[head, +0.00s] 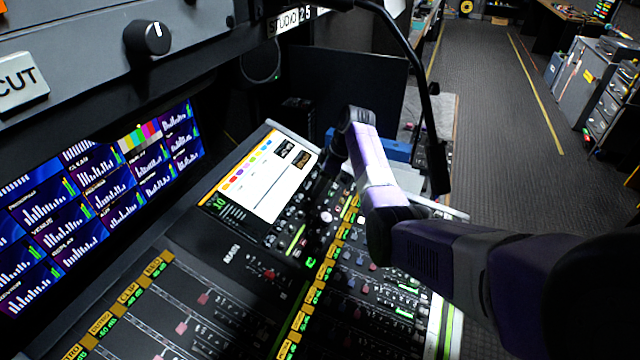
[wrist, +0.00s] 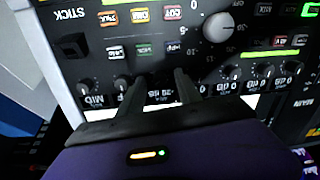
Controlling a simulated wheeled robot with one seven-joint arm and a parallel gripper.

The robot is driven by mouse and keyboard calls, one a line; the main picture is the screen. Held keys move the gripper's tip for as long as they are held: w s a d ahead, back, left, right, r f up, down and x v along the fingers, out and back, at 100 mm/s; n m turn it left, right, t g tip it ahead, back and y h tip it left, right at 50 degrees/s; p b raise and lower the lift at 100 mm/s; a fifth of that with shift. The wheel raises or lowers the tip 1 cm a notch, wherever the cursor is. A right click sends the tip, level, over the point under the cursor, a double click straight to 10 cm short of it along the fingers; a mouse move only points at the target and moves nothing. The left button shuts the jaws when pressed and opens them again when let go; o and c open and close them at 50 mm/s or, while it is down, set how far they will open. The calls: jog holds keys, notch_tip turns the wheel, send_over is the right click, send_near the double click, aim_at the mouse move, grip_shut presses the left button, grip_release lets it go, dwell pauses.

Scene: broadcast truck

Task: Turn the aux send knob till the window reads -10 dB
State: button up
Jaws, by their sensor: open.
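A large pale round knob (wrist: 220,27) with a printed number scale around it, which looks like the aux send knob, stands on the dark panel in the wrist view. In the head view a small pale knob (head: 327,216) that looks like the same one shows on the console. My gripper (wrist: 160,78) is open and empty, its two dark fingers apart over the panel, to the lower left of the pale knob and not around it. A pale window strip (wrist: 160,97) with digits lies by the fingers, partly covered; I cannot read it surely. In the head view my gripper (head: 331,172) points down at the console.
Several small black knobs (wrist: 262,72) line the panel close to the fingers, with coloured buttons (wrist: 140,15) beyond. A tilted display (head: 262,175) and fader rows (head: 200,300) lie around the arm. A gooseneck lamp (head: 428,100) curves near the arm. The floor aisle is clear.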

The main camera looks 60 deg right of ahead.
grip_shut()
dwell(0.4)
jog(key=m+p, duration=0.2)
jog(key=m, duration=0.3)
jog(key=shift+m, duration=0.4)
jog(key=m+p, duration=0.1)
jog(key=m, duration=0.4)
jog(key=shift+s+m+t+p, duration=0.1)
jog(key=shift+m+t+p, duration=0.25)
jog(key=shift+m+t, duration=0.05)
grip_release()
